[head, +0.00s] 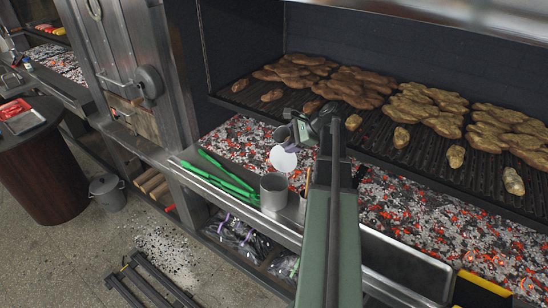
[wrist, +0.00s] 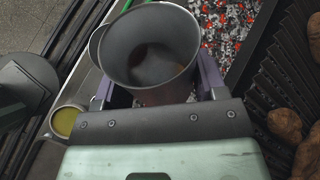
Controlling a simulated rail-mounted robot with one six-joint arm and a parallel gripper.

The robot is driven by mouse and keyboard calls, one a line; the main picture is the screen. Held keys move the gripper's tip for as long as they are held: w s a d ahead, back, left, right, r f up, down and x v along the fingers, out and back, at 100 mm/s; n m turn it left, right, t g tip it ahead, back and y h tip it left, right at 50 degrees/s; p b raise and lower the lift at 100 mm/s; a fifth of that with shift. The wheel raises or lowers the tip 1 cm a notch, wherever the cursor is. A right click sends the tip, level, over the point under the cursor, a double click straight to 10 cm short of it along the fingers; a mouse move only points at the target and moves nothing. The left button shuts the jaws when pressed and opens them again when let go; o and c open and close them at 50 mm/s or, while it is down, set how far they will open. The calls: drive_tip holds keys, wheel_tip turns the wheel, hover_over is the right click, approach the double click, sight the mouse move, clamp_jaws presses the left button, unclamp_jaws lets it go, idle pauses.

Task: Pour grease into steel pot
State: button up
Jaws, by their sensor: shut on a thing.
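My gripper (head: 305,132) is shut on a grey metal vessel (wrist: 150,45), held between its purple fingers above the front ledge. In the wrist view the vessel's wide mouth faces the camera; its inside is grey with a brownish patch low down. In the head view a pale round face (head: 283,158) shows just below the gripper; I cannot tell which part it is. A steel pot (head: 273,194) stands upright on the ledge below, apart from the held vessel. In the wrist view a smaller round container (wrist: 52,113) holds yellow grease (wrist: 66,122); it appears to be this pot.
Green tongs (head: 226,175) lie on the ledge left of the pot. Glowing coals (head: 245,139) lie behind it, under a grate with several pieces of browned meat (head: 358,85). A grey bucket (head: 107,191) stands on the floor at left. A red tray (head: 22,117) sits on a round table.

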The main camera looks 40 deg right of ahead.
sight(282, 140)
drive_tip(key=shift+a+r+h+p, duration=0.2)
drive_tip(key=shift+r+h+p, duration=0.4)
drive_tip(key=shift+r+p, duration=0.1)
drive_tip(key=shift+f+n+h, duration=0.5)
drive_tip(key=shift+f+h, duration=0.1)
drive_tip(key=shift+h, duration=0.2)
drive_tip(key=shift+r+n+h+p, duration=0.3)
drive_tip(key=shift+r+h+p, duration=0.2)
drive_tip(key=shift+h, duration=0.1)
drive_tip(key=shift+a+f+n+h+b, duration=0.25)
drive_tip(key=shift+f+n+h+b, duration=0.2)
drive_tip(key=shift+h, duration=0.45)
drive_tip(key=shift+a+f+h+b, duration=0.2)
drive_tip(key=shift+h+b, duration=0.15)
drive_tip(key=shift+h, duration=0.15)
drive_tip(key=shift+n, duration=0.25)
drive_tip(key=shift+a+r+n+h, duration=0.25)
drive_tip(key=shift+h, duration=0.4)
drive_tip(key=shift+a+r+n+h, duration=0.2)
drive_tip(key=shift+r+n+h, duration=0.05)
drive_tip(key=shift+h, duration=0.4)
drive_tip(key=shift+a+r+h, duration=0.25)
drive_tip(key=shift+h, duration=0.25)
